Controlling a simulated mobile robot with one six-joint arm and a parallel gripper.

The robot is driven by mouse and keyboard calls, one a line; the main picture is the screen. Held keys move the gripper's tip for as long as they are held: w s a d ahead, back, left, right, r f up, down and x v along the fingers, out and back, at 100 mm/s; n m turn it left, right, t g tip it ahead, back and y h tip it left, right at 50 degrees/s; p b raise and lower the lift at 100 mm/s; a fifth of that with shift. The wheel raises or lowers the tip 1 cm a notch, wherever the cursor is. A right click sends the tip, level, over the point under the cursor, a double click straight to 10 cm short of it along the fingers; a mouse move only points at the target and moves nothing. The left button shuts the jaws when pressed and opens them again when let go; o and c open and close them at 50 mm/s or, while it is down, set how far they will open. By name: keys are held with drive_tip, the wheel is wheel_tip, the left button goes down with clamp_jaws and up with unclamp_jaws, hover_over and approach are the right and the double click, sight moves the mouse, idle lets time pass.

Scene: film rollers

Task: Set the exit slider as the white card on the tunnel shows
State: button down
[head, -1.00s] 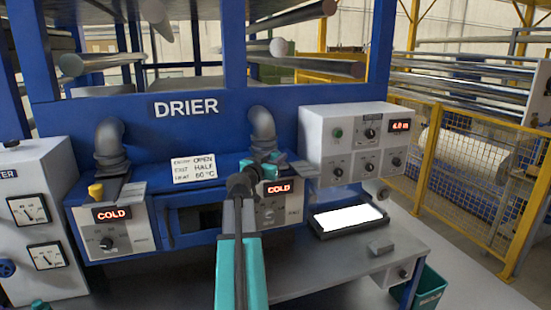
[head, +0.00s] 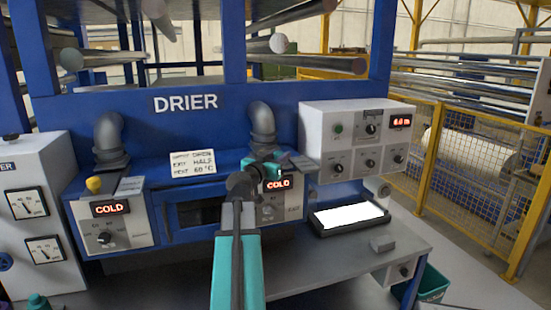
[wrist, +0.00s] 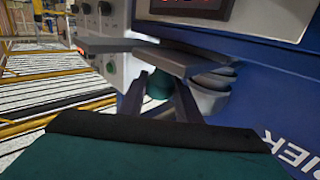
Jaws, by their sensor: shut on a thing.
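The white card (head: 193,163) on the blue drier tunnel reads entry open, exit half, heat 60 °C. My gripper (head: 262,168) is at the top of the right-hand exit unit, just in front of the grey elbow pipe. In the wrist view my gripper (wrist: 158,88) is shut on a dark teal knob (wrist: 158,83), beside a flat grey slider plate (wrist: 190,62). In the head view my arm hides much of the exit slider, so I cannot tell its setting.
The left unit has a yellow knob (head: 93,184) and a red COLD display (head: 109,208). A second COLD display (head: 278,184) is just below my gripper. A white control box (head: 357,150) stands close to the right. A lit tablet (head: 349,217) lies on the bench.

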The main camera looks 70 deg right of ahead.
drive_tip(key=shift+w, duration=0.1)
drive_tip(key=c, duration=1.3)
unclamp_jaws()
drive_tip(key=shift+w+a+b, duration=0.1)
drive_tip(key=shift+a+b, duration=0.25)
drive_tip(key=shift+a, duration=0.35)
drive_tip(key=w+a+b, duration=0.2)
drive_tip(key=a+b, duration=0.7)
drive_tip(key=a, duration=0.3)
